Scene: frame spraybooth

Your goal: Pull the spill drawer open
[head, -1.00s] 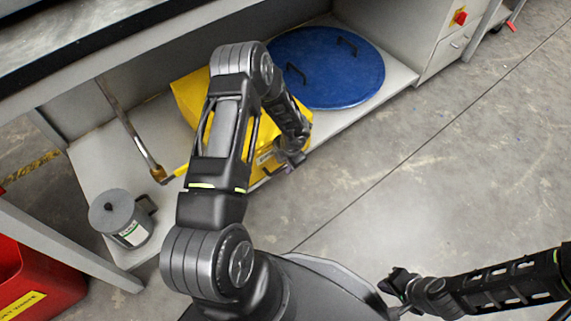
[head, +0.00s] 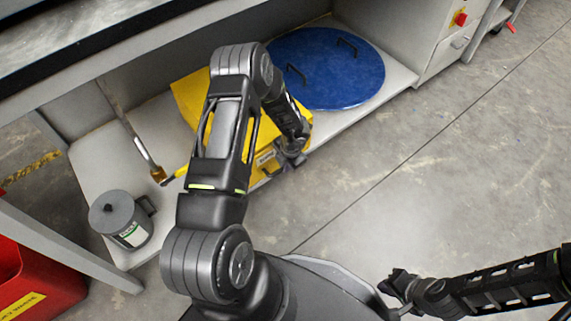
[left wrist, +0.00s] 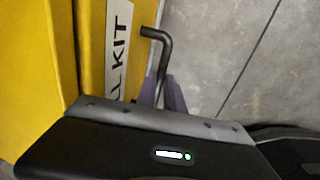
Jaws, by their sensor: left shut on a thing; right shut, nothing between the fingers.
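The yellow spill kit box (head: 187,97) sits on the low shelf, partly hidden behind my left arm. Its yellow drawer front (head: 263,172) faces the open floor. The left wrist view shows the yellow front (left wrist: 91,40) with a label ending in "KIT" and a dark bent bar handle (left wrist: 161,58). My left gripper (head: 292,160) is at this front and shut on the handle; its purplish fingers (left wrist: 165,93) are around the bar. My right gripper (head: 388,284) is shut and empty, over the floor at the lower right.
A blue round lid (head: 330,75) with black handles lies right of the box. A grey can (head: 118,220) and a brass-ended metal rod (head: 147,155) are left of it on the shelf (head: 90,165). A red bin (head: 35,285) stands lower left. The floor before the drawer is clear.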

